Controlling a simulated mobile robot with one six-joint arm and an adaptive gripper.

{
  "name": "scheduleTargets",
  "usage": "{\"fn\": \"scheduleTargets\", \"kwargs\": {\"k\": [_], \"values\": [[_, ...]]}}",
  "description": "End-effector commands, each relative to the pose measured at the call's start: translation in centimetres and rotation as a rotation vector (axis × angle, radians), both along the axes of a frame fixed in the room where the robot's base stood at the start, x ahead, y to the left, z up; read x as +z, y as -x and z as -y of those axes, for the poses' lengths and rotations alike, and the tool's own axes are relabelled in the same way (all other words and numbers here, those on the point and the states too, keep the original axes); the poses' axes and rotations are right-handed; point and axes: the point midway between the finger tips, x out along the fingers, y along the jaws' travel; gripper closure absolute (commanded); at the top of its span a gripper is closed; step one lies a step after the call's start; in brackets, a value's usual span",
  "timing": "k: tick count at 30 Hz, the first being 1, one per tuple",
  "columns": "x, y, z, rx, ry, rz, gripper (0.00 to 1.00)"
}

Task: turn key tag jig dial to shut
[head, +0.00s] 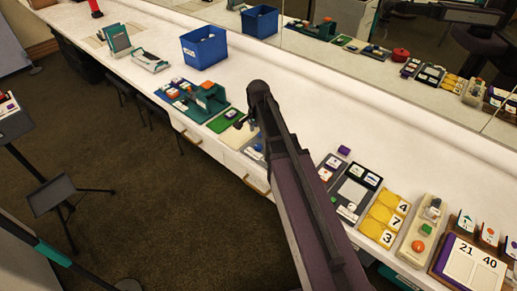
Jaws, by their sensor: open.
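I cannot tell for sure which device is the key tag jig, and no dial shows clearly. A teal jig-like block (208,99) stands on a dark green board on the white counter, left of my arm. A small green board (224,121) lies just right of it. A grey-blue board (254,149) farther right is partly hidden by my arm. My gripper (241,123) hangs over the area of the green and grey-blue boards, small and dark. It is open, and nothing shows held in it. I cannot tell whether it touches anything.
A blue bin (204,48) stands at the back left on the white counter (300,116). Dark panels (350,192), yellow number tiles (385,215), a beige button box (422,238) and a number board (470,265) line the right. A mirror (400,90) runs behind the counter.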

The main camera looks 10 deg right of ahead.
Motion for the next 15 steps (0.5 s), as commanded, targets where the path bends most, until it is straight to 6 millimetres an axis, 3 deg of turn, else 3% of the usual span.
{"fn": "scheduleTargets", "kwargs": {"k": [15], "values": [[-4.4,0.0,-0.1,0.001,0.001,-0.001,0.21]]}}
